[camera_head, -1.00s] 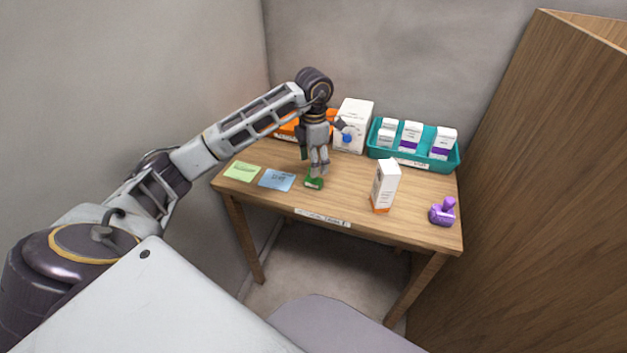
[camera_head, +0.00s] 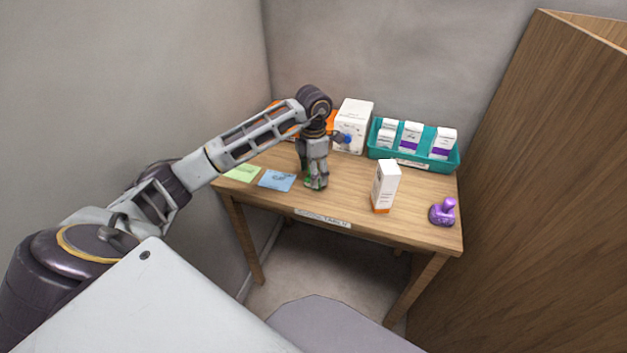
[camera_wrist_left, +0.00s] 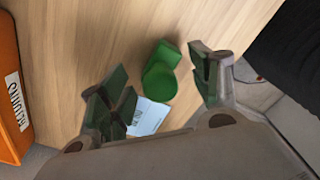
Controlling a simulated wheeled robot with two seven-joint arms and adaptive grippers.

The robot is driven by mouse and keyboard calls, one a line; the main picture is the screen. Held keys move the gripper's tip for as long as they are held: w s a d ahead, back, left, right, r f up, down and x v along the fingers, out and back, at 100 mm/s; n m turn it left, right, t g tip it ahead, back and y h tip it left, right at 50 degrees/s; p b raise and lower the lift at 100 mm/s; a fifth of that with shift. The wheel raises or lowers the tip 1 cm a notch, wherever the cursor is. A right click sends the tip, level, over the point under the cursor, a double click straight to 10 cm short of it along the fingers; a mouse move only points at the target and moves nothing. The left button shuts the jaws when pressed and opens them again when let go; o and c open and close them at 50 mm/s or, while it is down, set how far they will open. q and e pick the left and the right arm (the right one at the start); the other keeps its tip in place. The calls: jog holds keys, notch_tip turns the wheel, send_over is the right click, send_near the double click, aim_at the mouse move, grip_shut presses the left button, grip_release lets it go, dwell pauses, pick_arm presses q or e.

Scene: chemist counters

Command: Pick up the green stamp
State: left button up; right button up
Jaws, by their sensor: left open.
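The green stamp (camera_wrist_left: 160,78), with a round knob and a flat base, stands on the wooden table in the left wrist view. My left gripper (camera_wrist_left: 163,88) is open, with one finger on each side of the stamp, and no grip on it shows. In the head view my left gripper (camera_head: 316,186) points down low over the table's front left part and hides most or all of the stamp. My right gripper is not in view.
A blue card (camera_head: 277,180) and a green card (camera_head: 242,172) lie left of the gripper. A white-orange box (camera_head: 386,184) and purple stamp (camera_head: 443,212) stand right. Behind are a white box (camera_head: 354,117), teal tray (camera_head: 410,161) and orange tray (camera_wrist_left: 8,100).

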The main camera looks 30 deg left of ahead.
pick_arm(q)
jog(key=shift+f, duration=1.5)
jog(key=shift+c, duration=0.2)
jog(key=c, duration=0.8)
